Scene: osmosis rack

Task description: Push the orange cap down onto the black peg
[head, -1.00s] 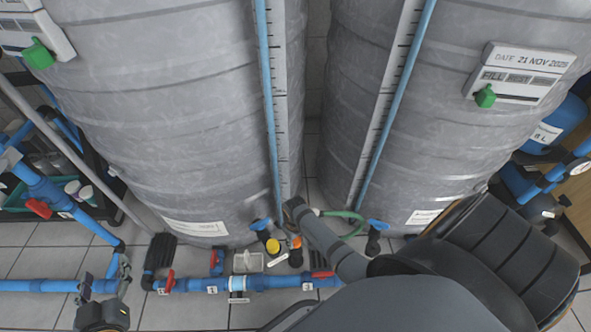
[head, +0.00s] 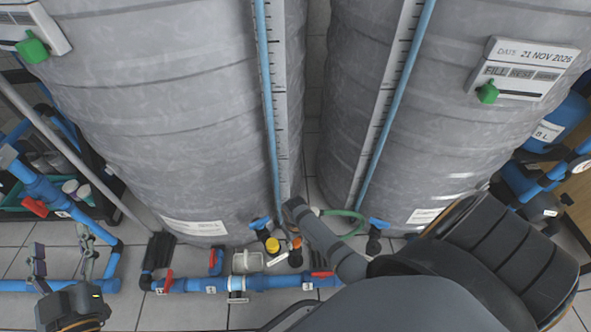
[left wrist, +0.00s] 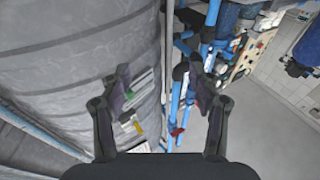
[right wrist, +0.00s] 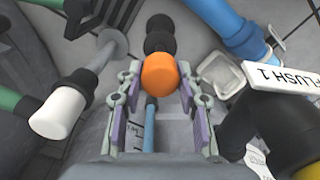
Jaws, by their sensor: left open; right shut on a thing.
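The orange cap (right wrist: 160,74) sits between the fingertips of my right gripper (right wrist: 160,84) in the right wrist view, and the gripper is shut on it. A black peg-like part (right wrist: 160,35) shows just beyond the cap. I cannot tell how far the cap is seated on it. In the head view the orange cap (head: 297,243) is small, above a black part (head: 295,259), beside my right gripper (head: 293,204), whose fingers are hard to make out there. My left gripper (head: 62,250) is open and empty at the lower left; its fingers also show in the left wrist view (left wrist: 160,85).
Two large grey tanks (head: 180,110) stand behind. A blue pipe (head: 270,283) with red handles runs along the floor in front. A yellow cap (head: 272,245) is left of the orange one.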

